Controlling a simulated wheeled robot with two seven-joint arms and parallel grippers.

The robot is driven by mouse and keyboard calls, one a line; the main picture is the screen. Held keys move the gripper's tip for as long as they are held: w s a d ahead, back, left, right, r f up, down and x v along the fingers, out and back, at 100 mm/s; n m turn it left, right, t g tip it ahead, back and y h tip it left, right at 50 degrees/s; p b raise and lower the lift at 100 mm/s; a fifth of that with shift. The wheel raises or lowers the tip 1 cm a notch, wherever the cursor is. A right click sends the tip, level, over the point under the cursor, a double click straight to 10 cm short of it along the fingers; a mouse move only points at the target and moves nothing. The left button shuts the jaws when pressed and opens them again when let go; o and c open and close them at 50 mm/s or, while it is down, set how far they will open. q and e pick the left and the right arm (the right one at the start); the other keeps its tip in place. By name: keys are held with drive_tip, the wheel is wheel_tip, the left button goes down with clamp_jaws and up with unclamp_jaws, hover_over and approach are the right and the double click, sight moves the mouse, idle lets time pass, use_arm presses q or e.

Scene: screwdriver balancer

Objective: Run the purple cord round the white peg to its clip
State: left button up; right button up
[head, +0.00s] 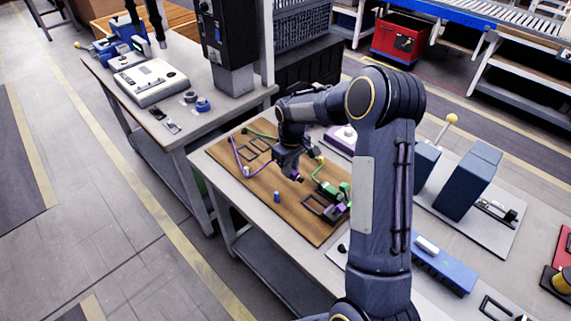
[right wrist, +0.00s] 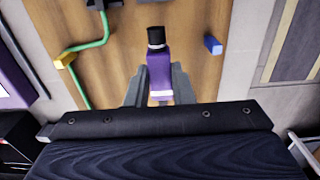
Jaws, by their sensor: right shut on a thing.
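The purple cord (head: 237,155) runs down the left side of the wooden board (head: 258,188) and bends at the white peg (head: 246,171). From there it heads right towards my right gripper (head: 294,176). I cannot tell how closely it touches the peg. My right gripper is shut on the cord's purple end piece (head: 298,178). In the right wrist view this end piece (right wrist: 159,72), with a black tip, sits between the fingers (right wrist: 155,85) above the board. A purple part (head: 339,209) at the board's right may be the clip; I cannot be sure. My left gripper is not in view.
A blue peg (head: 277,196) stands near the board's front edge, and also shows in the right wrist view (right wrist: 212,45). A green cord (right wrist: 98,50) runs past a yellow peg (right wrist: 65,60). Black frames (head: 317,205) lie on the board.

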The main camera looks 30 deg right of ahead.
drive_tip(key=shift+s+d+b, duration=0.25)
drive_tip(key=shift+s+d, duration=0.25)
drive_tip(key=shift+s, duration=1.25)
drive_tip(key=shift+s+d+b, duration=0.2)
drive_tip(key=shift+s+d, duration=0.3)
drive_tip(key=shift+s, duration=1.2)
drive_tip(key=shift+s+d+b, duration=0.25)
drive_tip(key=shift+s+d, duration=0.25)
drive_tip(key=shift+s, duration=1.25)
drive_tip(key=shift+w, duration=0.15)
drive_tip(key=shift+f+b, duration=1.55)
drive_tip(key=shift+f, duration=0.35)
drive_tip(key=shift+f+b, duration=0.5)
drive_tip(key=shift+f, duration=0.15)
drive_tip(key=o, duration=1)
